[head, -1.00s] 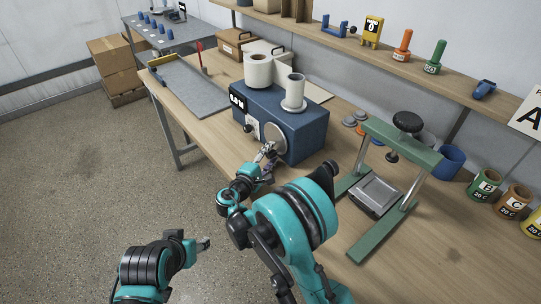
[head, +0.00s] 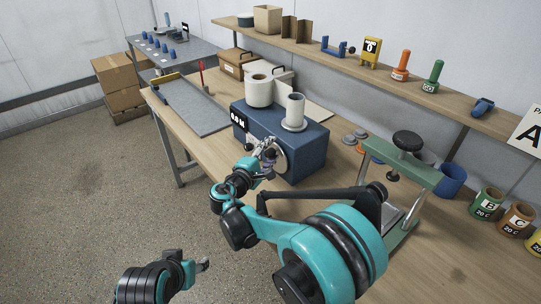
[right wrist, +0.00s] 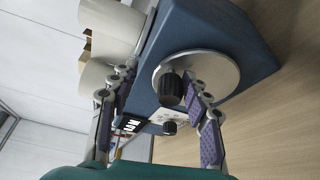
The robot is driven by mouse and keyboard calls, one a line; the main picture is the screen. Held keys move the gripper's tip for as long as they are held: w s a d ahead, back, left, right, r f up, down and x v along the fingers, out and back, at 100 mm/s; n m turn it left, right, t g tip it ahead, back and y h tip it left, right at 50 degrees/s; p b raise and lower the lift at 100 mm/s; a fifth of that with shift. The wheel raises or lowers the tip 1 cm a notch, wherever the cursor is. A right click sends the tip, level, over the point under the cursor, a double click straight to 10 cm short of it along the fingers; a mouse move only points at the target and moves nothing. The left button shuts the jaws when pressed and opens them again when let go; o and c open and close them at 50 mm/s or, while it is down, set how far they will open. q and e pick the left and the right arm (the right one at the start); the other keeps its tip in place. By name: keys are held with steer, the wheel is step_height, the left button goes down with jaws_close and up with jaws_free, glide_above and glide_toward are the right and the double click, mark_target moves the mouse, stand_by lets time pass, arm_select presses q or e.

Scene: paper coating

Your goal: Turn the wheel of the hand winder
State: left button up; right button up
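The hand winder (head: 305,148) is a blue box on the workbench with a small display and two white rolls on top. Its wheel is a silver disc on the front face (head: 283,163), partly hidden by my right gripper (head: 265,150). In the right wrist view the wheel (right wrist: 215,75) carries a black knob (right wrist: 171,90) near its rim. My right gripper (right wrist: 160,100) is open there, its purple-padded fingers apart. The knob appears between them, nearer the right finger; contact is unclear. My left gripper (head: 204,264) is low at the left, away from the bench, its opening too small to judge.
A green press frame (head: 400,165) stands right of the winder, close behind my right arm. A grey mat (head: 195,108) lies on the left of the bench. A smaller black knob (right wrist: 169,127) sits on the winder's front panel. Open floor lies left.

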steer(key=s+a+r+p, duration=0.1)
steer(key=s+a, duration=0.1)
steer(key=a, duration=0.6)
steer(key=shift+s+a+r, duration=0.2)
steer(key=shift+a, duration=0.1)
stand_by(0.5)
stand_by(0.3)
